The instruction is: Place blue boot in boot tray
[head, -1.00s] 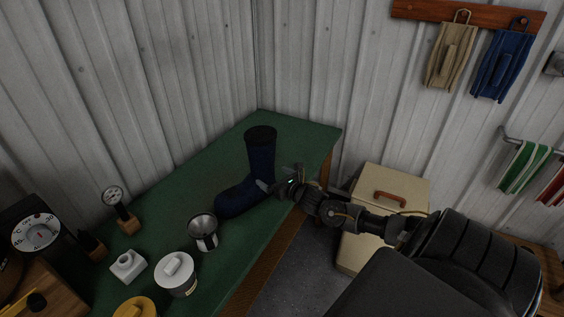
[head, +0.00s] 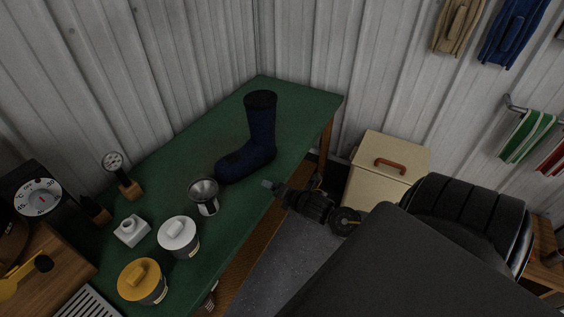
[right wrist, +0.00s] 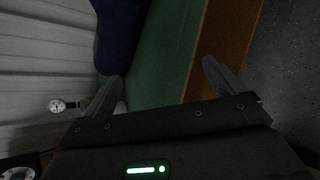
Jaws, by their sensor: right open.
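The blue boot (head: 262,135) stands upright on the green-topped bench (head: 175,150), its toe pointing left. Its dark opening faces up. In the right wrist view the boot (right wrist: 120,35) shows at the top, beyond one fingertip. My right gripper (head: 268,185) is at the bench's front edge, just below the boot in the picture and apart from it. In the right wrist view the gripper (right wrist: 162,75) is open, with nothing between its fingers. My left gripper is out of view. I cannot make out a boot tray.
A metal cup (head: 205,195), a white lidded canister (head: 179,238), a yellow-lidded canister (head: 142,281) and a small white block (head: 131,231) crowd the bench's near left. A cream chest (head: 385,170) stands right of the bench. The bench's far corner is clear.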

